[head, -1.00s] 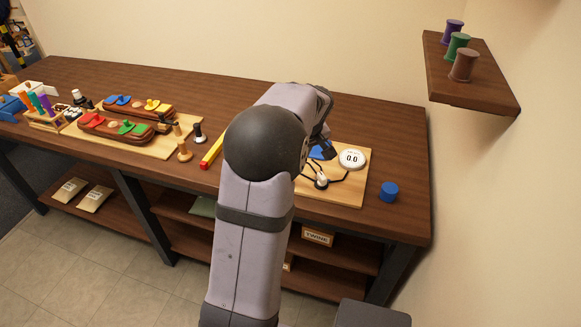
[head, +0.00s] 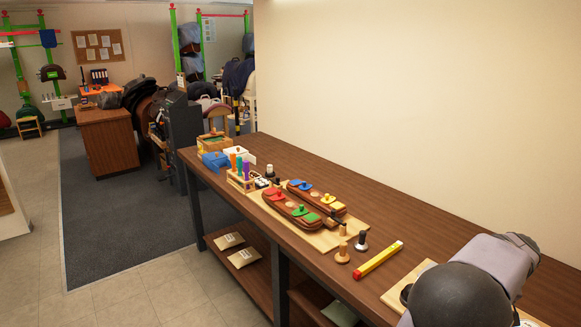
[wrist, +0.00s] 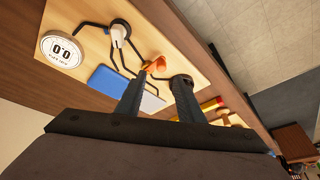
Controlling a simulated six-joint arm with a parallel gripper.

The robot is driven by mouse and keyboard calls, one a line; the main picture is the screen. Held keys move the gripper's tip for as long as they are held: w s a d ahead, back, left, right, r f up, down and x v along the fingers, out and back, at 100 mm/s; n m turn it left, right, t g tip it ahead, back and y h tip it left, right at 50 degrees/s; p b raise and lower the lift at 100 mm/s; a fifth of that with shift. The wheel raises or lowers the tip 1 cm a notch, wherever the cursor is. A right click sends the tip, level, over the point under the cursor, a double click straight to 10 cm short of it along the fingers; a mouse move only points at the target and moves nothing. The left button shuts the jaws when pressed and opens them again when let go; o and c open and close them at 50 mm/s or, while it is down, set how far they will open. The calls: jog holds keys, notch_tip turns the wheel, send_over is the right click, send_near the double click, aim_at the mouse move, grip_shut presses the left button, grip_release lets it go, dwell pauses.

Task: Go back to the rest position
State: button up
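My gripper (wrist: 160,78) shows in the wrist view with its two dark fingers apart and nothing visible between them. How high the fingers are above the board is hard to tell. In the head view, only part of my arm shows at the lower right; the gripper is out of that picture. The same board (head: 408,285) is mostly hidden behind my arm there.
The workbench (head: 470,220) carries a red and yellow bar (head: 379,258), wooden pegs (head: 342,252), a tray (head: 322,240) with two brown saddle-shaped boards, and a holder of coloured tools (head: 240,180). A blue box (head: 215,160) stands at the far end. Bare bench lies along the wall.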

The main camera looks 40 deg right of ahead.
jog(key=s+a+f+m+g+y, duration=0.1)
jog(key=a+f+m+y, duration=0.15)
jog(key=a+f, duration=0.4)
jog(key=s+a+f+m+g+y, duration=0.1)
jog(key=a+f+m, duration=0.3)
jog(key=a, duration=0.5)
jog(key=w+a+r+n, duration=0.1)
jog(key=w+a+n, duration=0.4)
jog(key=a, duration=0.6)
jog(key=w+a+r+n+p, duration=0.1)
jog(key=w+a+n, duration=0.5)
jog(key=a, duration=0.6)
jog(key=w+a+r+n+g+p, duration=0.1)
jog(key=w+a+n, duration=0.4)
jog(key=a, duration=0.7)
jog(key=shift+w+n, duration=0.35)
jog(key=shift+n, duration=0.2)
